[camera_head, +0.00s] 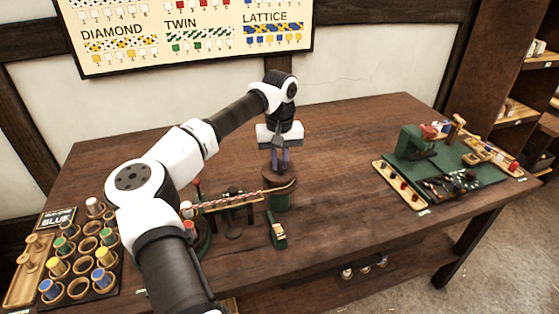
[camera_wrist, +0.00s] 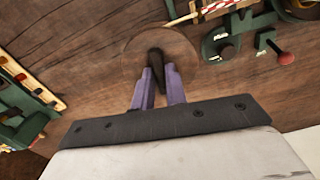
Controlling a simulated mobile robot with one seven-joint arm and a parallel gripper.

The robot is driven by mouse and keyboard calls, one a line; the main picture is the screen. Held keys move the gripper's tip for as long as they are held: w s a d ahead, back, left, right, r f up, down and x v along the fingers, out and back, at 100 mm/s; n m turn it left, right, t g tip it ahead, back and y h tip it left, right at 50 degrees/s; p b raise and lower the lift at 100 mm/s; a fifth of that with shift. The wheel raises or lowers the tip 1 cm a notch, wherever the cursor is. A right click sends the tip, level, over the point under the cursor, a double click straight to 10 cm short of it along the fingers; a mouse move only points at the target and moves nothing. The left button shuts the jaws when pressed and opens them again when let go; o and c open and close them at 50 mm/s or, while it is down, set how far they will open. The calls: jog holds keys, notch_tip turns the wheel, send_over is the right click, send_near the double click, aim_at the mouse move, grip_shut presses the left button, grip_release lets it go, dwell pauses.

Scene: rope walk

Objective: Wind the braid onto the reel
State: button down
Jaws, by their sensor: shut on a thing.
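The reel (camera_head: 280,183) has a round brown wooden top over a green base and stands near the middle of the table. In the wrist view its round top (camera_wrist: 185,55) lies just beyond my fingers. The braid (camera_head: 235,201), a thin red-and-white cord, runs from the stand on the left to the reel; a piece also shows in the wrist view (camera_wrist: 212,8). How much is wound on the reel is hidden. My gripper (camera_head: 280,160) points down over the reel. Its purple fingers (camera_wrist: 159,88) are shut on a dark upright handle (camera_wrist: 156,62) on the reel top.
A green braiding stand (camera_head: 233,228) is left of the reel, partly behind my arm. A small green block (camera_head: 277,230) stands in front. A rack of colored bobbins (camera_head: 80,262) is at left; a green work board (camera_head: 445,165) is at right. The table between reel and board is clear.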

jog(key=n+b, duration=0.1)
jog(key=n, duration=0.5)
jog(key=shift+n, duration=0.4)
jog(key=n, duration=0.3)
jog(key=shift+n+b, duration=0.3)
jog(key=shift+n, duration=0.1)
jog(key=n, duration=0.3)
jog(key=shift+n, duration=0.3)
jog(key=n+b, duration=0.1)
jog(key=n, duration=0.2)
jog(key=shift+n, duration=0.3)
jog(key=n, duration=0.3)
jog(key=shift+n, duration=0.3)
jog(key=n+b, duration=0.1)
jog(key=n, duration=0.2)
jog(key=shift+n, duration=2.1)
jog(key=c, duration=1.4)
grip_release()
jog(key=shift+b, duration=0.3)
jog(key=shift+c, duration=0.2)
